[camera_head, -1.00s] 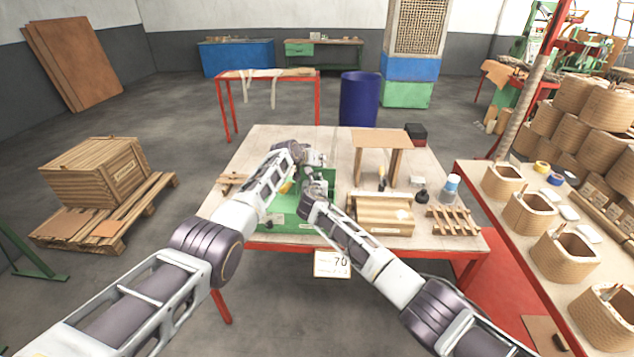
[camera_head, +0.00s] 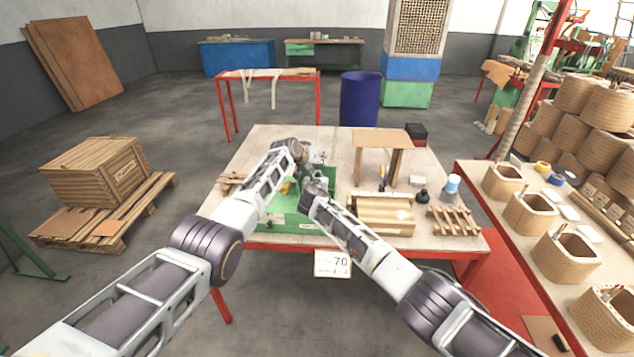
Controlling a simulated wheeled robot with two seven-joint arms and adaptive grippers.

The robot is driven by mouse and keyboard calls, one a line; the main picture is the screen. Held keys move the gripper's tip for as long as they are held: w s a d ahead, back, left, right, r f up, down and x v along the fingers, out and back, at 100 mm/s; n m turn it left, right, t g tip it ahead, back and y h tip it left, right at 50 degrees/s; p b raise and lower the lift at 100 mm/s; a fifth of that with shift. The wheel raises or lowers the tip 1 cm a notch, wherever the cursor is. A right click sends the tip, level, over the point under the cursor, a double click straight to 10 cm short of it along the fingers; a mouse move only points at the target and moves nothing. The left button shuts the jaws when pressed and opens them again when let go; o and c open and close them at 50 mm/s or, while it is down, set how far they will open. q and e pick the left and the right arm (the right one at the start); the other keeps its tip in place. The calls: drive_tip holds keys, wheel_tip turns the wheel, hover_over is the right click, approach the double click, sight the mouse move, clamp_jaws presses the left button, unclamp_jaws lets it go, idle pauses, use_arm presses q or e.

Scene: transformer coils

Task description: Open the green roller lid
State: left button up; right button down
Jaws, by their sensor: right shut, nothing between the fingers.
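The green roller box (camera_head: 290,222) sits on the front left part of the wooden table. Its inside shows partly between my two arms, with a small yellow thing in it. My arms hide much of the box, and I cannot make out how its lid stands. My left gripper (camera_head: 317,158) is above the back of the box, small and partly hidden; I cannot tell if it is open. My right gripper (camera_head: 319,174) is close in front of it, over the right side of the box, shut with nothing in it.
On the table (camera_head: 440,205), right of the box, are a stack of wooden boards (camera_head: 383,216), a small wooden stand (camera_head: 381,139), a slatted rack (camera_head: 453,221), a dark bottle (camera_head: 421,196) and a white-and-blue bottle (camera_head: 452,186). A side table with cardboard coils (camera_head: 530,215) stands at right.

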use_arm(q)
drive_tip(key=shift+s+a+f, duration=0.15)
drive_tip(key=shift+s+f, duration=0.05)
drive_tip(key=shift+f, duration=0.35)
drive_tip(key=shift+s+a+f, duration=0.15)
drive_tip(key=shift+f, duration=0.4)
drive_tip(key=shift+s+r, duration=0.1)
drive_tip(key=shift+r, duration=0.05)
drive_tip(key=shift+d+v, duration=0.25)
drive_tip(key=shift+v, duration=1.1)
drive_tip(key=s+r, duration=0.1)
drive_tip(key=a+r, duration=0.1)
drive_tip(key=s+r, duration=0.1)
drive_tip(key=r, duration=0.1)
drive_tip(key=shift+s+a+r, duration=0.1)
drive_tip(key=shift+s+a, duration=0.25)
drive_tip(key=shift+a, duration=0.05)
drive_tip(key=shift+r, duration=0.15)
